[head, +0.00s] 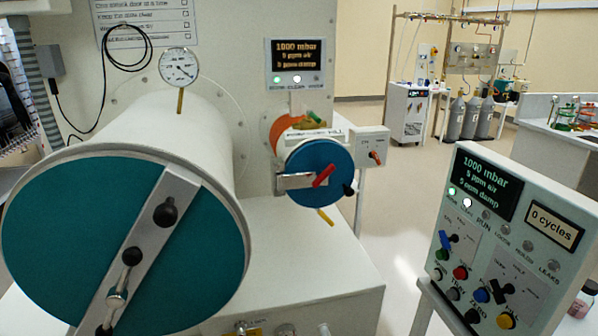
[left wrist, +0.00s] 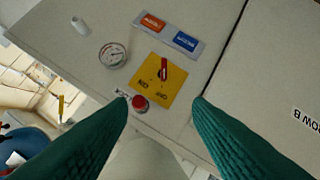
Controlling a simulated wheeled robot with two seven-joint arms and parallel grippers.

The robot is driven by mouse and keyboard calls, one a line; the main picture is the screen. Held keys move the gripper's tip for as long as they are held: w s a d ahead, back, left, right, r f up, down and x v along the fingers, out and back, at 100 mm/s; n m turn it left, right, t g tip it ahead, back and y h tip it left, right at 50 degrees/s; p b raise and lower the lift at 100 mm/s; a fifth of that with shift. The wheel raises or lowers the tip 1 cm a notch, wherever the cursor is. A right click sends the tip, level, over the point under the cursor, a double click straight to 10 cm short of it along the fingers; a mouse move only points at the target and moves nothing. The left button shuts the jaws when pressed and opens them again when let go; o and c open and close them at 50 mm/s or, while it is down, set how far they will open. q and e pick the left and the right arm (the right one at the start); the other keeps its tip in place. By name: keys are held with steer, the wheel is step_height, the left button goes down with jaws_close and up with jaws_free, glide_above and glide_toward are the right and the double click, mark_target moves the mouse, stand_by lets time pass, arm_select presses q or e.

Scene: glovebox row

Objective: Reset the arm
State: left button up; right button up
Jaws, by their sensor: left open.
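In the left wrist view my left gripper (left wrist: 161,100) is open, its two dark green fingers apart with nothing between them. Beyond the fingertips is a pale panel with a yellow plate (left wrist: 160,84) carrying a red-handled switch (left wrist: 163,68). A red button (left wrist: 140,102) sits close to the left fingertip in the picture; I cannot tell the gap in depth. No arm or gripper of mine shows in the head view, and my right gripper is in neither view.
The large cylinder's teal door (head: 70,235) fills the left of the head view. A smaller blue door (head: 320,172) with a red handle is central. A control panel (head: 510,240) reading "0 cycles" stands at right. Open floor (head: 430,170) lies between. A round gauge (left wrist: 113,54) is near the yellow plate.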

arm_select(q)
steer(key=s+a+f+n+g, duration=0.3)
steer(key=s+f+n, duration=0.2)
steer(key=f, duration=0.6)
steer(key=s+a+f+n+g, duration=0.3)
steer(key=s+f+n, duration=0.2)
steer(key=f, duration=0.6)
steer(key=s+f+n+g, duration=0.2)
steer(key=s+f+n, duration=0.3)
steer(key=s, duration=0.4)
steer(key=s+f+n+g, duration=0.2)
steer(key=s+f+n, duration=0.2)
steer(key=s, duration=0.4)
steer(key=s+f+n+g+h, duration=0.1)
steer(key=s+f+n, duration=0.4)
steer(key=s, duration=0.4)
steer(key=shift+s+a+f+n+g, duration=0.3)
steer(key=shift+a+n+g, duration=0.1)
steer(key=shift+n, duration=0.4)
